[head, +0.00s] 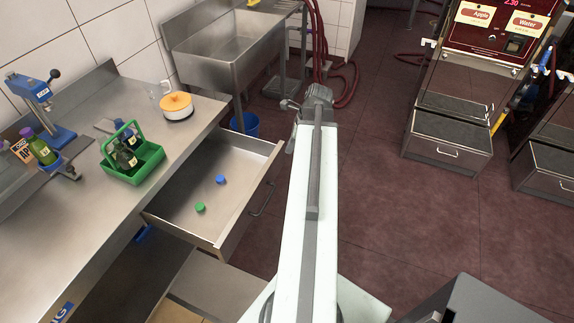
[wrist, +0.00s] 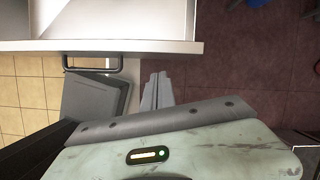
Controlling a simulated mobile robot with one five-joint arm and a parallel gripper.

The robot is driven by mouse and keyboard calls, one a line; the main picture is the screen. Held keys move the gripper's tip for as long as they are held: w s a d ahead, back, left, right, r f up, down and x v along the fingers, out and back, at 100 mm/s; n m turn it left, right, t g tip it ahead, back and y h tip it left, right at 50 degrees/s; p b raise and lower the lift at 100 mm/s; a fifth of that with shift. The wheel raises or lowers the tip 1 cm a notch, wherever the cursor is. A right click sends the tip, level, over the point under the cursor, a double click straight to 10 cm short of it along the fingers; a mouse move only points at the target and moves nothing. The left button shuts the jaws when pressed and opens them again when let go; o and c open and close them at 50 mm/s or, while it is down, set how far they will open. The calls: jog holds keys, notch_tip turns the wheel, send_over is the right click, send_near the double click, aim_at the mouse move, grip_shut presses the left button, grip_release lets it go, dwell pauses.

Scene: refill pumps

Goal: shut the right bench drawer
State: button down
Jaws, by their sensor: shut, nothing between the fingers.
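The right bench drawer (head: 215,240) is pulled well out from under the steel bench, with a dark bar handle (head: 263,198) on its front. A blue cap (head: 220,180) and a green cap (head: 200,207) lie inside. In the wrist view the drawer front (wrist: 120,46) runs across the top, with the handle (wrist: 92,68) below it at left. My gripper (wrist: 157,82) is shut and empty, in front of the drawer front and right of the handle; no contact shows. In the head view my arm hides the fingers.
A sink (head: 225,50) and blue bucket (head: 244,123) are behind the drawer. Red floor (head: 385,215) is clear at right, before the dispensers (head: 450,125).

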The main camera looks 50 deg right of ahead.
jog(key=s+d+m, duration=0.3)
jog(key=s+d, duration=0.1)
jog(key=w+a+f+b, duration=0.2)
jog(key=w+f+b, duration=0.5)
jog(key=f+b, duration=0.2)
jog(key=shift+w+a+f, duration=0.15)
jog(key=shift+w+f, duration=0.15)
jog(key=shift+f, duration=0.1)
